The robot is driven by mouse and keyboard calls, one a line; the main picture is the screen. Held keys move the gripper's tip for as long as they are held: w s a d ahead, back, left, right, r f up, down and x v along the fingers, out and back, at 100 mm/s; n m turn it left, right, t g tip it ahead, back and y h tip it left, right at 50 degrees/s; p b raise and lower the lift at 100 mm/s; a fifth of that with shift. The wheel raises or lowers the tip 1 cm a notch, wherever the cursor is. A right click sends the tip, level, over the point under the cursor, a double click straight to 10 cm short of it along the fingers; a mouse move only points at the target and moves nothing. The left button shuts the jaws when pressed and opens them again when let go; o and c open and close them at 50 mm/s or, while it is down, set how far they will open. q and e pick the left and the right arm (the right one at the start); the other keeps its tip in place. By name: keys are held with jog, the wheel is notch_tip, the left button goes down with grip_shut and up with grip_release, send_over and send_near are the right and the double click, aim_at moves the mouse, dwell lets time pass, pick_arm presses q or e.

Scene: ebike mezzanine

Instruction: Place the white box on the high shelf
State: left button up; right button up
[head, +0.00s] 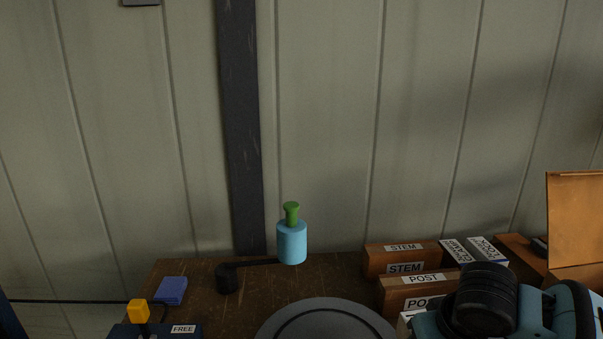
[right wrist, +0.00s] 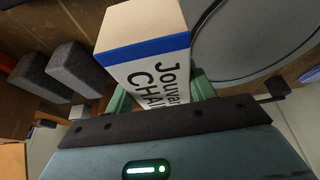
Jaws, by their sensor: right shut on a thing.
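The white box (right wrist: 148,72) shows in the right wrist view, with a tan end, a blue band and black lettering starting "Jouvan" and "CHA". My right gripper (right wrist: 163,90) is shut on it, with green fingers on both sides of the box. In the head view only my right arm shows at the lower right; I cannot make out the held box there. My left gripper is in neither view. I cannot identify the high shelf in either view.
A brown bench (head: 255,290) carries a blue bottle with a green top (head: 292,240), a round grey disc (head: 325,320) and boxes labelled STEM (head: 375,262) and POST (head: 385,295). Two grey blocks (right wrist: 75,70) show in the wrist view. A panelled wall (head: 320,120) stands behind.

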jog(key=shift+s+a+r+m+h, duration=0.1)
jog(key=shift+a+r+m+h, duration=0.2)
jog(key=shift+m, duration=0.4)
jog(key=shift+s+r, duration=0.2)
jog(key=shift+s, duration=0.15)
jog(key=s, duration=0.1)
jog(key=s+r, duration=0.1)
jog(key=s, duration=0.1)
jog(key=shift+s+r, duration=0.2)
jog(key=shift+r, duration=0.05)
jog(key=shift+a, duration=0.1)
dwell(0.9)
jog(key=shift+w, duration=0.1)
